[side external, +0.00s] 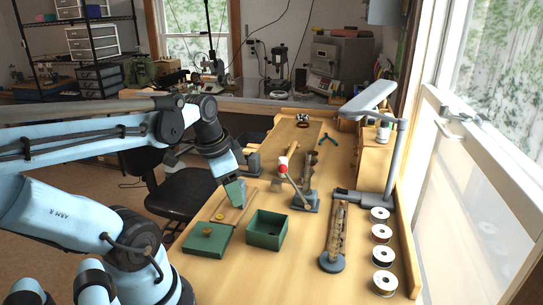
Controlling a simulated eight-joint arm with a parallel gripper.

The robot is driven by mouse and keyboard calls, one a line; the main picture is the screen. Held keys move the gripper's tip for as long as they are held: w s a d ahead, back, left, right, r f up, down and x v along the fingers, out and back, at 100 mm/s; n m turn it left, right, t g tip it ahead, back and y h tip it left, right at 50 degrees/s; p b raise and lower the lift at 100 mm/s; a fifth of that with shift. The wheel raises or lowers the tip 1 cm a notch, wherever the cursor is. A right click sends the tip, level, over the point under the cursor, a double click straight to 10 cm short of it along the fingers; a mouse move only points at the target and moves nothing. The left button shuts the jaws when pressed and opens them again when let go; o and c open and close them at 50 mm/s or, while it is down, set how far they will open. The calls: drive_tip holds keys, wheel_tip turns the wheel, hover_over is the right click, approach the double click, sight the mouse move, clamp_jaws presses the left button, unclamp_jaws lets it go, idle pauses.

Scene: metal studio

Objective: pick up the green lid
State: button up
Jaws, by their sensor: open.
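My gripper (231,214) hangs above and a little behind the lid, pointing down, at the end of my light-blue arm. Its thin jaws are apart and nothing shows held between them. The gap between the jaw tips and the bench is hard to judge from this view.
A small press with a red-knobbed lever (283,168) stands behind the box. A lamp (370,98) overhangs the back right. Bare bench lies in front of the box.

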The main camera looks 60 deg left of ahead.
drive_tip(key=m+g+h, duration=0.1)
drive_tip(key=g, duration=0.1)
approach(207, 230)
drive_tip(key=shift+w+a+f, duration=0.1)
drive_tip(key=shift+w+f, duration=0.1)
drive_tip(key=shift+f, duration=2)
drive_tip(key=shift+w+f, duration=0.2)
drive_tip(key=shift+f, duration=2.05)
clamp_jaws()
